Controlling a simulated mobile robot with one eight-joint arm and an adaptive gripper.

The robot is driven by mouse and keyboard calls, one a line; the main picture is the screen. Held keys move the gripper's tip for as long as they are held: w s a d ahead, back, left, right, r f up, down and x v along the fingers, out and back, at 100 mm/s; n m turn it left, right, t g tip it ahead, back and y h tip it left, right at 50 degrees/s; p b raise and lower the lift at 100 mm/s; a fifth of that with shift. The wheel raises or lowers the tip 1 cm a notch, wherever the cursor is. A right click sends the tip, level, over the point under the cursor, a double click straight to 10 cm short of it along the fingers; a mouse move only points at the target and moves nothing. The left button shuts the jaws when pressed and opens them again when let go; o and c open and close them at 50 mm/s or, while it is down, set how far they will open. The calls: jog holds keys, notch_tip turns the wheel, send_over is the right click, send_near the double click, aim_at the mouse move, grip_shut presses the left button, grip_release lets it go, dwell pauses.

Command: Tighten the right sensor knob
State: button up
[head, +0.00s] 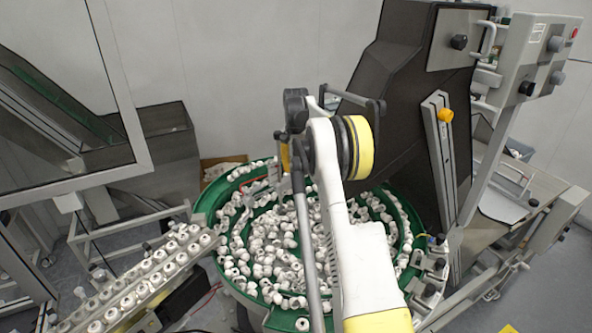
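Several small black knobs (430,290) sit on grey brackets at the right rim of the green bowl (205,210). They are small, and I cannot tell for sure which one is the right sensor knob. My white arm with a yellow-capped joint rises from the bottom of the head view, across the middle of the bowl, left of these knobs. No gripper fingers can be made out. The arm's end is hidden behind its own links or outside the picture.
The bowl is full of white caps (262,243). A sloped track (150,283) with rows of caps runs at lower left. A dark hopper (395,75) stands behind the bowl at right, near a grey control box (540,50). A framed clear panel stands at left.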

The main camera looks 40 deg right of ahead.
aim_at(296, 169)
dwell(0.3)
jog(key=o, duration=1.2)
jog(key=shift+r, duration=0.1)
notch_tip(296, 169, up, 12)
